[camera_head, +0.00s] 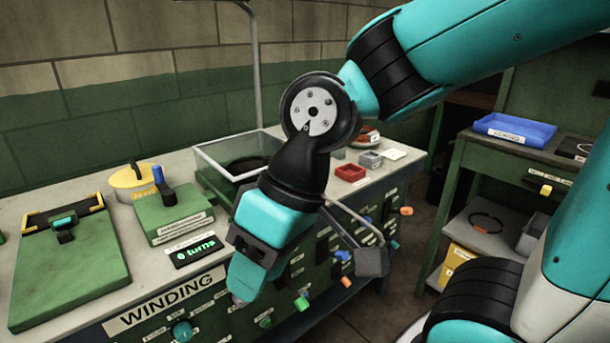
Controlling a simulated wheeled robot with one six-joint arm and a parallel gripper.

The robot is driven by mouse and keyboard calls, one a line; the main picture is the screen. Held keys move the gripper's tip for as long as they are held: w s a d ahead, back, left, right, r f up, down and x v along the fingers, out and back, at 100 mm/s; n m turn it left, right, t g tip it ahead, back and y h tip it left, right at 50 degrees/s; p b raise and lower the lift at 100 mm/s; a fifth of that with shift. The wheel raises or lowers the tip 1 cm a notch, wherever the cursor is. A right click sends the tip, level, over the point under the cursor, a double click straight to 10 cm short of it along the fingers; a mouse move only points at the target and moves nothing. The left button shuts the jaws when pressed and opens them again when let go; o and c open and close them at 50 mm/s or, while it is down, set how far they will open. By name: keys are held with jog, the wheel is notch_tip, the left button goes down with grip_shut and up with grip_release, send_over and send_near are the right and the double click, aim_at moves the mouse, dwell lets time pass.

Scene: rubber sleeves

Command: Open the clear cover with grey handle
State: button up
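A clear cover (222,143) with a pale frame stands on the bench, left of and behind my wrist. A dark round thing shows through it. My arm hides its right front part, and I cannot make out a grey handle on it. The cover looks shut, but its hinge and front edge are not clear. My gripper (243,290) points down in front of the bench's front edge, nearer the camera than the cover and apart from it. Its fingers are not distinct, so I cannot tell if it is open or shut. I see nothing held.
The bench top (150,285) carries a green board (70,270), a green box (172,212), a yellow round thing (130,182) and a red bin (350,173). A grey block (372,262) on a thin bar juts out right of my gripper. A blue tray (515,130) sits on the right cabinet.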

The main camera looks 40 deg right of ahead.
jog(key=w+d+f+m+t+y+b, duration=0.1)
jog(key=w+d+f+m+t+b, duration=0.6)
jog(key=w+m, duration=0.4)
jog(key=w+d+f+m+t+h+b, duration=0.1)
jog(key=w+d+m+t+h+b, duration=0.2)
jog(key=d, duration=0.4)
jog(key=w+d+m+t+h+b, duration=0.1)
jog(key=d+m+t+b, duration=0.1)
jog(key=d+m, duration=0.4)
jog(key=w+d+f+m+t+h+b, duration=0.1)
jog(key=w+d+m+t+h+b, duration=0.15)
jog(key=d, duration=0.55)
jog(key=shift+y, duration=0.45)
jog(key=p+x, duration=1.5)
jog(key=x, duration=0.1)
jog(key=shift+a+r, duration=0.25)
jog(key=shift+r, duration=0.05)
jog(key=shift+w+f, duration=0.2)
jog(key=shift+w, duration=0.15)
jog(key=shift+c, duration=0.5)
grip_shut()
